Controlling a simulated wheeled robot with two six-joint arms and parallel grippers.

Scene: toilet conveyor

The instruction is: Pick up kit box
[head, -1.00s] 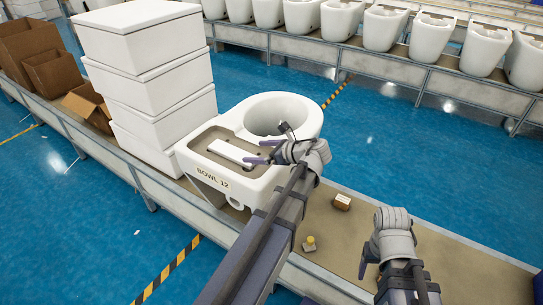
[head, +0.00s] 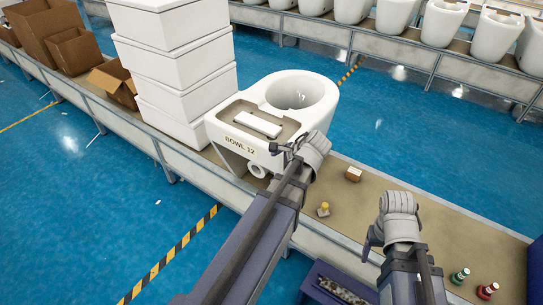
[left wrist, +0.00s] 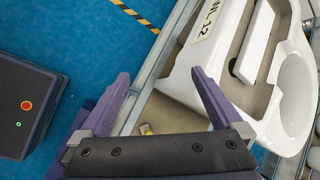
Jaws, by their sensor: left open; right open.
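A small brown box with a pale top (head: 353,174) lies on the conveyor, right of the toilet bowl; nothing labels it as the kit box. The white bowl marked "BOWL 12" (head: 225,135) stands on the belt with a flat white block (head: 257,124) on its deck. My left gripper (head: 284,148) is open and empty at the bowl's front right corner; its parted purple fingers also show in the left wrist view (left wrist: 165,95). My right gripper (head: 371,241) is open, above the conveyor's near side, right of and nearer than the small box.
A yellow-topped piece (head: 323,209) stands on the belt near the small box. Small bottles (head: 460,275) stand at lower right. A purple bin (head: 335,288) is at the near edge. Stacked white boxes (head: 185,75) and open cartons (head: 75,48) stand left of the bowl.

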